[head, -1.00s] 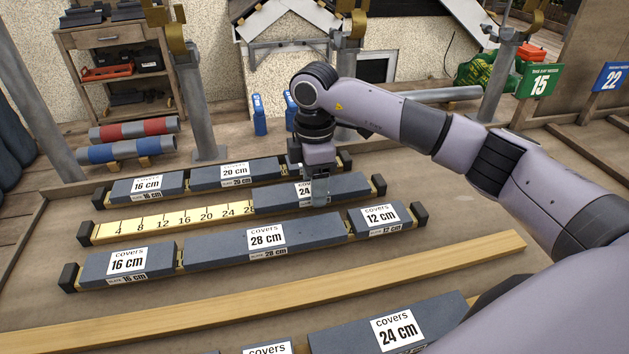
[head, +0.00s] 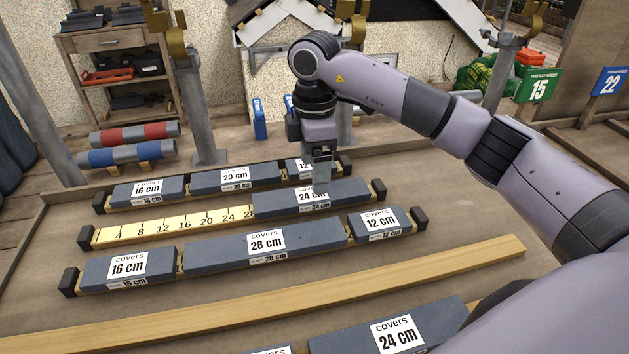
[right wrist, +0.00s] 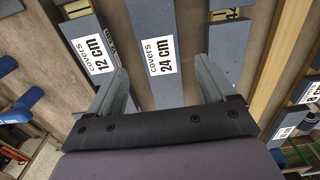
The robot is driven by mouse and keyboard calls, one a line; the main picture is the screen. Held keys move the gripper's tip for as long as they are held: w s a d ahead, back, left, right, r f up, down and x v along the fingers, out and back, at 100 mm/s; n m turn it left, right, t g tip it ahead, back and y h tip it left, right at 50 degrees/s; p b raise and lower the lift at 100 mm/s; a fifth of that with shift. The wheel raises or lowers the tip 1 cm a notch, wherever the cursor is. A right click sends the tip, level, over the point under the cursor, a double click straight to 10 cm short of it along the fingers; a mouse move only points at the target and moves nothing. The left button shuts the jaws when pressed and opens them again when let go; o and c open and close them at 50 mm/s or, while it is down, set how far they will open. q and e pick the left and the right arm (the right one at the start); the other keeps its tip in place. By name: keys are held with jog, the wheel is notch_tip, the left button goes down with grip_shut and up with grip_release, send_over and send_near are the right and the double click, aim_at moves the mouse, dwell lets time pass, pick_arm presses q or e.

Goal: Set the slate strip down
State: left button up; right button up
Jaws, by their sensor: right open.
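The slate strip marked 24 cm (head: 345,195) lies on the right part of the middle batten, beside the yellow scale (head: 170,224) that shows on the batten's left part. It also fills the middle of the right wrist view (right wrist: 162,70). My right gripper (head: 321,172) is open and empty just above this strip. In the right wrist view its two fingers (right wrist: 165,85) stand apart, one on each side of the strip. The left gripper is not in view.
The back batten bears slates marked 16 cm (head: 145,190), 20 cm (head: 237,177) and 12 cm (head: 300,168). The front batten bears 16 cm (head: 127,267), 28 cm (head: 290,240) and 12 cm (head: 381,223) slates. A bare wooden bar (head: 280,297) and more slates lie nearer me.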

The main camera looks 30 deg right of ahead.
notch_tip(320, 180, up, 7)
jog(key=shift+f, duration=0.15)
dwell(0.6)
